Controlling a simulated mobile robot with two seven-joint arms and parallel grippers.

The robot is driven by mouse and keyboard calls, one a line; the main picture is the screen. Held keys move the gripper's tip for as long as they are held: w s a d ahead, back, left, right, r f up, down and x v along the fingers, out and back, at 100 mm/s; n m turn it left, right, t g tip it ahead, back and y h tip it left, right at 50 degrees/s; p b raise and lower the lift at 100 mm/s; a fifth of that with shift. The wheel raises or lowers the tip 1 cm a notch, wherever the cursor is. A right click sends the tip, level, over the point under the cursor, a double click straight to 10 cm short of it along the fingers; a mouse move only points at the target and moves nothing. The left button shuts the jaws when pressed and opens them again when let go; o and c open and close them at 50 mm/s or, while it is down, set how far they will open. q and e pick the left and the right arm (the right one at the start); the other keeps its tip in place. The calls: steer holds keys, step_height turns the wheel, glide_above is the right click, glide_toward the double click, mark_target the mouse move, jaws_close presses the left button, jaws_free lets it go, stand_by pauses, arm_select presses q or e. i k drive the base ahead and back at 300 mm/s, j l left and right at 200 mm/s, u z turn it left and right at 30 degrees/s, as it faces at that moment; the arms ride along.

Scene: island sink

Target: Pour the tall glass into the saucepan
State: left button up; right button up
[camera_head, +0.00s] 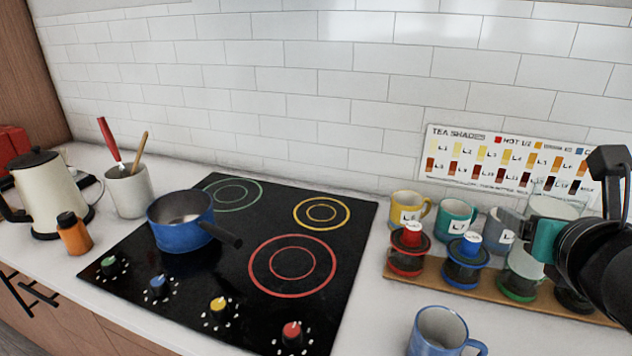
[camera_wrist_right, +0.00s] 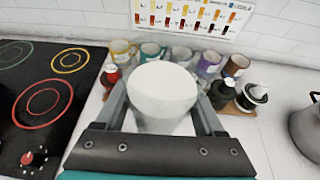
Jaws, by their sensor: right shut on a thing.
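The blue saucepan (camera_head: 178,234) stands on the left part of the black hob, its dark handle pointing right. The tall glass (camera_head: 556,206) is clear with pale, whitish contents. My right gripper (camera_head: 545,238) is shut on the tall glass at the far right, over the row of canisters. In the right wrist view the tall glass (camera_wrist_right: 162,92) sits between the two fingers of my right gripper (camera_wrist_right: 163,110), its round top facing the camera. The gripper hides part of the glass in the head view. My left gripper is not in view.
Several mugs, such as the yellow mug (camera_head: 408,206), stand behind a wooden board (camera_head: 436,286) with lidded canisters. A blue mug (camera_head: 440,330) stands in front. A kettle (camera_head: 45,190), orange bottle (camera_head: 73,234) and utensil crock (camera_head: 129,190) are at left. The hob's right part is clear.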

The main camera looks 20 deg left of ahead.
mark_target(183, 220)
steer(key=j+u, duration=0.75)
steer(key=j, duration=0.45)
steer(key=i+j+u, duration=0.1)
steer(key=j, duration=0.3)
steer(key=i+j, duration=0.1)
steer(key=j, duration=0.3)
steer(key=i+j+u, duration=0.15)
steer(key=j, duration=0.3)
steer(key=k, duration=0.05)
